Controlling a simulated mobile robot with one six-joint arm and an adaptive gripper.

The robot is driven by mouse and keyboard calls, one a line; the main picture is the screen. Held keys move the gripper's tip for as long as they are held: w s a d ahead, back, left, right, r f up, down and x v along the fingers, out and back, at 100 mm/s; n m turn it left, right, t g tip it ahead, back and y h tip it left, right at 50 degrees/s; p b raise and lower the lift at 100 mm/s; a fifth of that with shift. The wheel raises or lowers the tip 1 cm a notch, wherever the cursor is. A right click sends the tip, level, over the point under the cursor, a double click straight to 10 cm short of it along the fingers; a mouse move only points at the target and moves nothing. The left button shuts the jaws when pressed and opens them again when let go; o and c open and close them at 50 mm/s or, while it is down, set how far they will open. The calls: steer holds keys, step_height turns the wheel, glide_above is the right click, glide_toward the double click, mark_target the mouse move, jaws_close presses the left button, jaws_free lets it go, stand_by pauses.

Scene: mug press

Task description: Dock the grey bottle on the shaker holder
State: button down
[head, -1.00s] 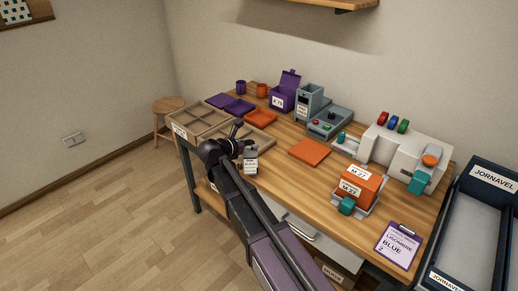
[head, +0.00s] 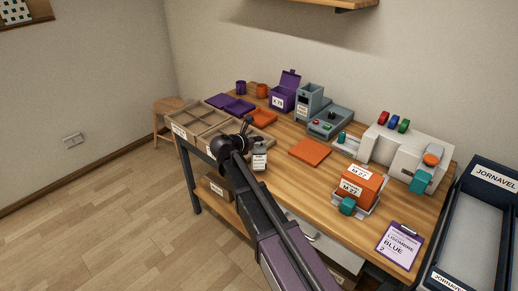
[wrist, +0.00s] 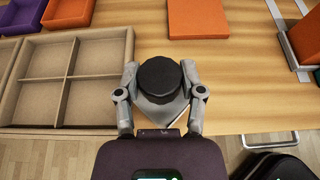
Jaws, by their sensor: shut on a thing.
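The grey bottle (head: 260,160) has a white label and stands upright near the front edge of the table. In the wrist view its round black cap (wrist: 160,78) and grey shoulder (wrist: 160,112) show between the fingers. My gripper (wrist: 159,88) is shut on the bottle, one finger on each side. In the head view my arm partly hides the bottle, and I cannot tell whether its base touches the table. A grey-blue machine (head: 342,117) with small coloured buttons sits at the back; I cannot tell for sure which part is the shaker holder.
A divided tan tray (head: 207,120) lies left of the bottle. An orange plate (head: 310,152) lies to its right, with bare wood between. Orange boxes (head: 360,186), a white machine (head: 405,150) and a clipboard (head: 400,243) stand farther right. A purple bin (head: 284,97) is behind.

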mark_target(255, 148)
steer(key=shift+f+b, duration=1.05)
steer(key=shift+f, duration=0.5)
steer(key=shift+c, duration=1)
jaws_free()
steer(key=shift+r, duration=0.2)
steer(key=shift+s+a+r, duration=0.1)
steer(key=shift+s+a, duration=0.05)
steer(key=shift+s, duration=0.1)
steer(key=p+v, duration=0.4)
steer(key=v, duration=0.7)
steer(key=shift+s+a+p, duration=0.15)
steer(key=shift+p, duration=0.15)
steer(key=shift+r, duration=0.15)
